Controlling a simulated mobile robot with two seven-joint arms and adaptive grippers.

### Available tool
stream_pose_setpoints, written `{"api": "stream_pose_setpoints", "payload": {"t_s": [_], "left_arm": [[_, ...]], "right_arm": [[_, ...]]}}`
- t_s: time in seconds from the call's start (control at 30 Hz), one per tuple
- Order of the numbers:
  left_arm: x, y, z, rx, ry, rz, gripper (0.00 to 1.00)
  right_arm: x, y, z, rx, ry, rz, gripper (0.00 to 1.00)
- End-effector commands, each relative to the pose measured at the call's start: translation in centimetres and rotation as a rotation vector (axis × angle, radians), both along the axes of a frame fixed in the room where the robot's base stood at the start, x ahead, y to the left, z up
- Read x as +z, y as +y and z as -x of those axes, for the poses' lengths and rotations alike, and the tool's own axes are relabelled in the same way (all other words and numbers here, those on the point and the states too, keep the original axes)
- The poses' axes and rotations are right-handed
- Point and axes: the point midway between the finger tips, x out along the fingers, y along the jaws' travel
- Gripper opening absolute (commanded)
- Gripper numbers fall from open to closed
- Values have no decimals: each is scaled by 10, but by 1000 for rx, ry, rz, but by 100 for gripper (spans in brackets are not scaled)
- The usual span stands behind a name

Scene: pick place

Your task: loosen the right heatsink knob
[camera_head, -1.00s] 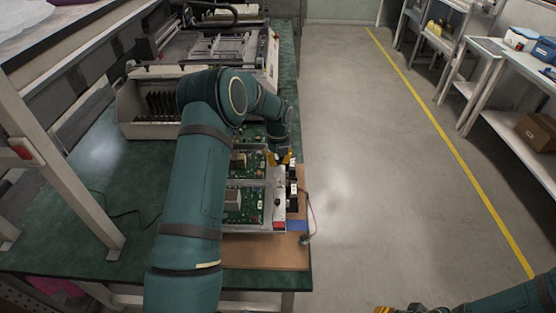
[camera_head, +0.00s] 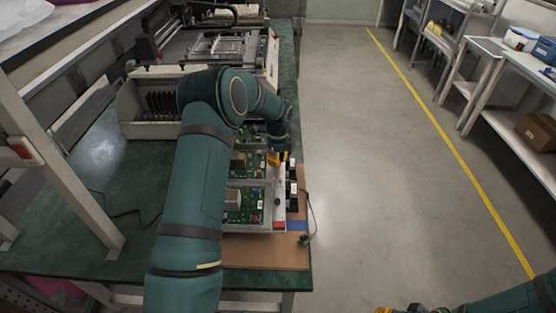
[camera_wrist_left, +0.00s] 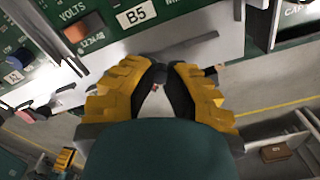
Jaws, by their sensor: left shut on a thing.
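My left gripper (camera_head: 277,159), with yellow fingers, is at the right side of the row of green circuit boards (camera_head: 246,205) on the bench. In the left wrist view its fingertips (camera_wrist_left: 166,76) are closed together at the edge of a grey panel (camera_wrist_left: 160,42) with a B5 label. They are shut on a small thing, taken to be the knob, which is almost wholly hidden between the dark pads. The heatsink itself cannot be made out clearly. Only the yellow top of my right gripper (camera_head: 400,310) shows at the bottom edge, so its jaws are hidden.
The boards sit in a grey frame on a brown board (camera_head: 265,252) on the green bench (camera_head: 110,180). Black blocks (camera_head: 292,190) and a cable (camera_head: 313,215) are along its right edge. A grey bin (camera_head: 150,105) stands behind. The floor to the right is clear.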

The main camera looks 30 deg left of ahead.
Motion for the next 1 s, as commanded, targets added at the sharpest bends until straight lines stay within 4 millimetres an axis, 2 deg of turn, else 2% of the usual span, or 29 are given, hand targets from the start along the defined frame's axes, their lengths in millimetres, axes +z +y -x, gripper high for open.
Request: {"api": "stream_pose_setpoints", "payload": {"t_s": [1.0], "left_arm": [[0,0,0,964,0,-1,0]], "right_arm": [[-3,0,1,2,2,0,34]]}}
